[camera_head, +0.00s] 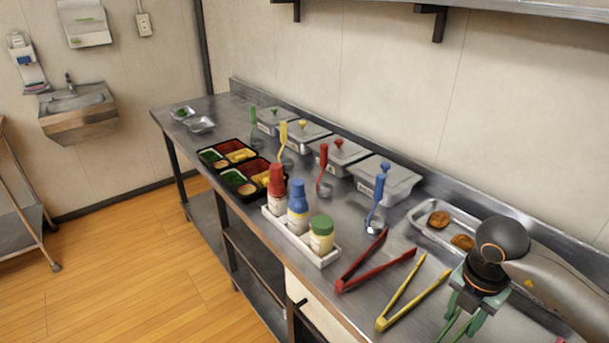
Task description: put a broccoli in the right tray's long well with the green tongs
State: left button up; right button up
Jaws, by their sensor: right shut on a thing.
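My right gripper (463,312) is at the lower right, above the counter, shut on the green tongs (449,328). The tongs point down and run out of the bottom edge, so their tips are hidden. Two black bento trays stand side by side farther left on the counter. The right tray (262,196) is the nearer one, with green, red, yellow and tan contents; its long well is too small to make out. The left tray (217,169) looks similarly filled. Small green pieces, possibly broccoli, lie in a metal pan (173,117) at the far end. My left gripper is out of view.
A white caddy (300,243) holds red, blue and green-capped bottles. Red tongs (372,270) and yellow tongs (408,307) lie near my right gripper. Lidded steel containers (388,183) and upright coloured-handled ladles line the back. A metal pan (425,229) holds brown patties.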

notch_tip(320, 180, up, 7)
jog(key=p, duration=0.4)
jog(key=shift+p, duration=0.3)
